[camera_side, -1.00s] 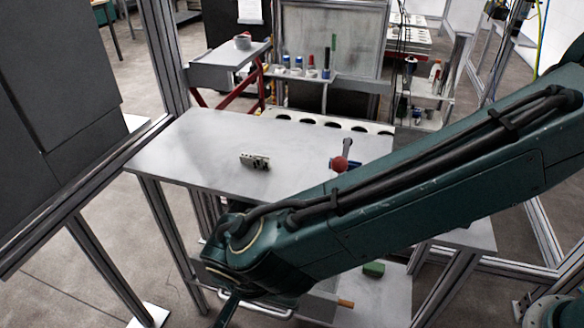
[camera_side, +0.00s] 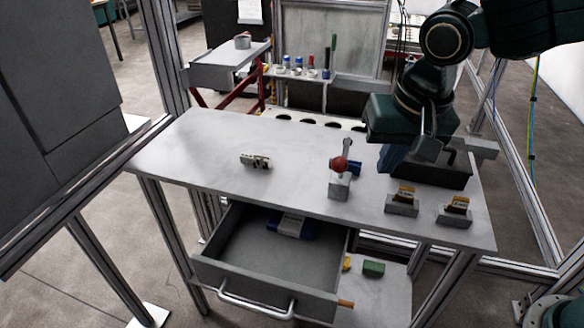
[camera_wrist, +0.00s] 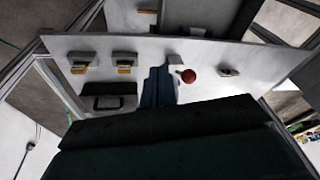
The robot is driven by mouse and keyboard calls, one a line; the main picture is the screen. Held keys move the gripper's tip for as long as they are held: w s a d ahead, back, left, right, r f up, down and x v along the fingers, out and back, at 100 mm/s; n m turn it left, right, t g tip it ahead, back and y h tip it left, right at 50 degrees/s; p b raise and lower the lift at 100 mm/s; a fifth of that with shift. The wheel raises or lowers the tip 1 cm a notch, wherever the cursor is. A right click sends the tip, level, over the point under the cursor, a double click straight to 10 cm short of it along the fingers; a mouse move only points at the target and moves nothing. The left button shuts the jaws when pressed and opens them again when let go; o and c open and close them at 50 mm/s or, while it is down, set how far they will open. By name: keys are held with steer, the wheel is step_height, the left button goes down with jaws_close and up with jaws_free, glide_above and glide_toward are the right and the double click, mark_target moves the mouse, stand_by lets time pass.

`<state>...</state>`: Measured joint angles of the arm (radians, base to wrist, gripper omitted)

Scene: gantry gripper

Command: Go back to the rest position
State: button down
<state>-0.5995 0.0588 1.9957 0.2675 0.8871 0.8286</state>
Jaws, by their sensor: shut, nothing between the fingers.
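The arm is folded up at the upper right. In the wrist view the blue fingers (camera_wrist: 158,75) are together with nothing between them. They are apart from the red-knobbed lever (camera_side: 340,164), which stands to their left on the table in the side view and to their right in the wrist view. The wrist housing hides the near part of the wrist view.
The drawer (camera_side: 262,294) is open, with a blue and white item (camera_side: 291,226) inside. Two grey holders (camera_side: 402,207) (camera_side: 453,214) with yellow-brown pieces stand at the table's front right. A small metal part (camera_side: 255,161) lies mid-table. A green block (camera_side: 373,269) lies on the lower shelf.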

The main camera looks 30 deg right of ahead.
steer(key=s+d+r+n+t, duration=0.2)
steer(key=s+d+n, duration=0.3)
steer(key=s+d, duration=1.1)
steer(key=shift+d+r+t, duration=0.4)
steer(key=shift+d+r, duration=0.15)
steer(key=shift+r, duration=0.1)
